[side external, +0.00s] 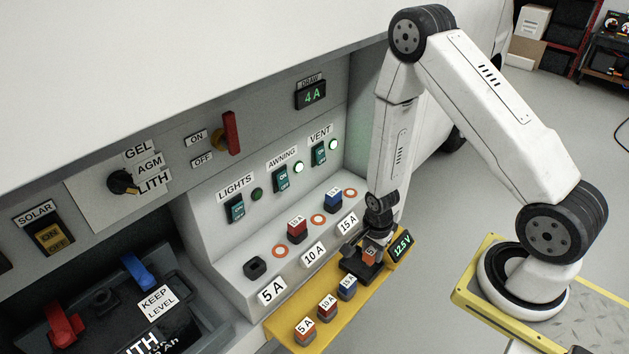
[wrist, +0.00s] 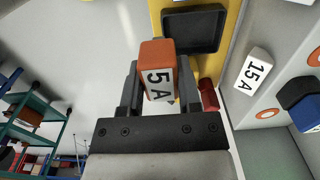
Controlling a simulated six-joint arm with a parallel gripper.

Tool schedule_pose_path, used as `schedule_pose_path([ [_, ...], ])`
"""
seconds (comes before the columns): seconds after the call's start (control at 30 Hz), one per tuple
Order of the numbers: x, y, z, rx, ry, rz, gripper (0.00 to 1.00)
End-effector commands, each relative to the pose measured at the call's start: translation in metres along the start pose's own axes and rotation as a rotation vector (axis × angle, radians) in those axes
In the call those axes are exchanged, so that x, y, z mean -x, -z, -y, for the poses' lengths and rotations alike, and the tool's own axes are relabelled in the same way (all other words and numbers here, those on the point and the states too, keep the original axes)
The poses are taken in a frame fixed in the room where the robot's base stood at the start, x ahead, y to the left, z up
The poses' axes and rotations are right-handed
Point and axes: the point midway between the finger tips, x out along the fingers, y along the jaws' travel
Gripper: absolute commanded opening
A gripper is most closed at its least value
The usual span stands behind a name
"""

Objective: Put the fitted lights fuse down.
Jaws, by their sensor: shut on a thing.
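My gripper (side external: 371,246) is shut on an orange fuse (wrist: 158,58) marked 5 A, gripped between its two dark fingers. In the side view the fuse (side external: 369,257) is low over a small black tray (side external: 351,272) on the yellow shelf. I cannot tell whether it touches the tray. The tray also shows in the wrist view (wrist: 193,30), just beyond the fuse. The black 5 A socket (side external: 255,267) below the lights switch (side external: 235,208) is empty, and the lights lamp (side external: 257,194) is dark.
Spare 5 A (side external: 305,328), 10 A (side external: 327,306) and 15 A (side external: 347,287) fuses stand along the yellow shelf (side external: 283,332). A red fuse (side external: 297,231) and a blue fuse (side external: 333,202) sit in the panel. A 12.5 V display (side external: 402,246) stands close right of my gripper.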

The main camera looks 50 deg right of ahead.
Motion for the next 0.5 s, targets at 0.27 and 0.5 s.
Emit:
schedule_pose_path([
  [0.27,0.004,0.018,-0.062,-0.004,-0.001,0.0,0.0],
  [0.5,0.007,0.02,-0.082,0.0,0.001,0.0,0.0],
])
